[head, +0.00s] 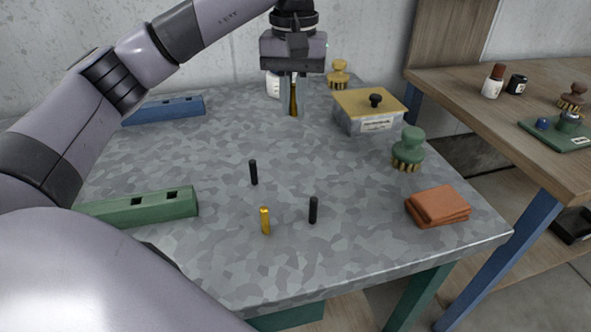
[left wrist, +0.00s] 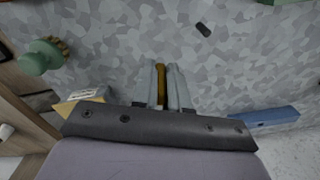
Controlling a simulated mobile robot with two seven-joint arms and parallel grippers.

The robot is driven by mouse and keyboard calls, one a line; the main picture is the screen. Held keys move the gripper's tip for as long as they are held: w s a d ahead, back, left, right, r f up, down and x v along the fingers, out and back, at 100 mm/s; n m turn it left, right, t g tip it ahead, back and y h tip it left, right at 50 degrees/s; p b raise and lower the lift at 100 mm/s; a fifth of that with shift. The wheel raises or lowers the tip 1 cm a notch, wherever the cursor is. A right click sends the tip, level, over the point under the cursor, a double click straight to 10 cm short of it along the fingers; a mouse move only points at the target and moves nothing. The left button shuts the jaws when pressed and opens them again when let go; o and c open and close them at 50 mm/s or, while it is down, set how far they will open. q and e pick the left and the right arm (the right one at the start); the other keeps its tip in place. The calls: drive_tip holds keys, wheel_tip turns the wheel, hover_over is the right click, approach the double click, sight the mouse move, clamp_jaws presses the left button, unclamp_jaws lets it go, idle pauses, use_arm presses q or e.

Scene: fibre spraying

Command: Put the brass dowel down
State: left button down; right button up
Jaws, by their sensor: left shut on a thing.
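My left gripper (head: 294,84) hangs pointing down over the far middle of the grey table, shut on a brass dowel (head: 293,101). The dowel is upright between the fingers. In the left wrist view the brass dowel (left wrist: 161,84) shows between the two grey fingers (left wrist: 162,88). I cannot tell whether its lower end touches the tabletop. A second brass dowel (head: 265,221) stands upright near the front of the table. Two black dowels (head: 253,173) (head: 313,210) stand near it. My right gripper is not in view.
A green block with square holes (head: 140,208) lies at the left and a blue one (head: 165,110) behind it. A yellow-lidded box (head: 369,106) stands right of the gripper, with a green brush (head: 409,150) and orange cloth (head: 438,206).

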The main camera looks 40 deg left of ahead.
sight(294, 177)
use_arm(q)
wheel_tip(294, 177, down, 14)
drive_tip(key=shift+r, duration=0.2)
drive_tip(key=shift+f+b, duration=0.1)
drive_tip(key=shift+b, duration=0.2)
drive_tip(key=c, duration=1.6)
unclamp_jaws()
drive_tip(key=shift+f, duration=0.15)
drive_tip(key=o, duration=0.5)
drive_tip(key=shift+c, duration=0.2)
drive_tip(key=shift+r, duration=0.2)
wheel_tip(294, 177, up, 12)
drive_tip(key=shift+r, duration=0.1)
